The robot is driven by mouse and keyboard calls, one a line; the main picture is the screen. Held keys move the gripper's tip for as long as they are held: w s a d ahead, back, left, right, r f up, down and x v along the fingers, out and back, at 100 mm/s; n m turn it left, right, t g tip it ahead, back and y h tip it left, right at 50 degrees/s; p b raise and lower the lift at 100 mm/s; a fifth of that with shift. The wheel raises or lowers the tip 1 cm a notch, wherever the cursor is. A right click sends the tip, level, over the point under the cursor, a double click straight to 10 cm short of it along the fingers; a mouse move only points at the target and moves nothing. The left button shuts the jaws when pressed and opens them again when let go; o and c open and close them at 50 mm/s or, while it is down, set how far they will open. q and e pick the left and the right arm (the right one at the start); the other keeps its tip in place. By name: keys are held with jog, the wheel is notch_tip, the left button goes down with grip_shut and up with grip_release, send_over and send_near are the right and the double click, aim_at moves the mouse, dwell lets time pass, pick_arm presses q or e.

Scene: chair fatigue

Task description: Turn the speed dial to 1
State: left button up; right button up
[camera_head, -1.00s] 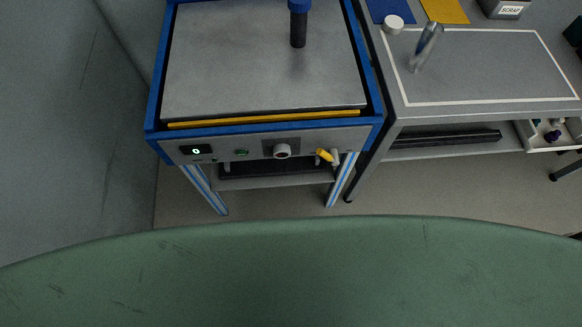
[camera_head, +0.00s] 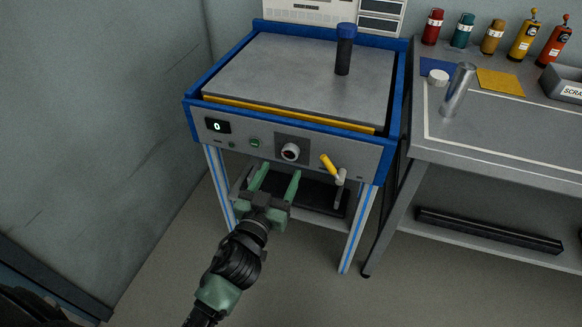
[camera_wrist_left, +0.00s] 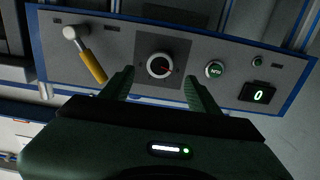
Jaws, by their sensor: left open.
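The speed dial (camera_head: 290,151) is a round knob with a pale face on a dark square plate, on the front panel of the blue-framed machine (camera_head: 353,150). It also shows in the left wrist view (camera_wrist_left: 159,65), between and beyond the fingertips. A small display (camera_head: 217,126) left of it reads 0. My left gripper (camera_head: 277,180) is open and empty, in front of and below the dial, with its fingers pointing at the panel; in the left wrist view its fingers (camera_wrist_left: 157,84) stand apart, short of the dial. My right gripper is not in view.
A yellow-handled lever (camera_head: 329,166) sticks out right of the dial. A green button (camera_head: 255,143) is on its left. A grey bench (camera_head: 500,150) with a metal cylinder (camera_head: 458,90) stands to the right. The floor before the machine is clear.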

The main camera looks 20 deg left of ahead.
aim_at(289, 155)
pick_arm(q)
jog(key=w, duration=0.6)
jog(key=shift+d, duration=0.1)
grip_shut()
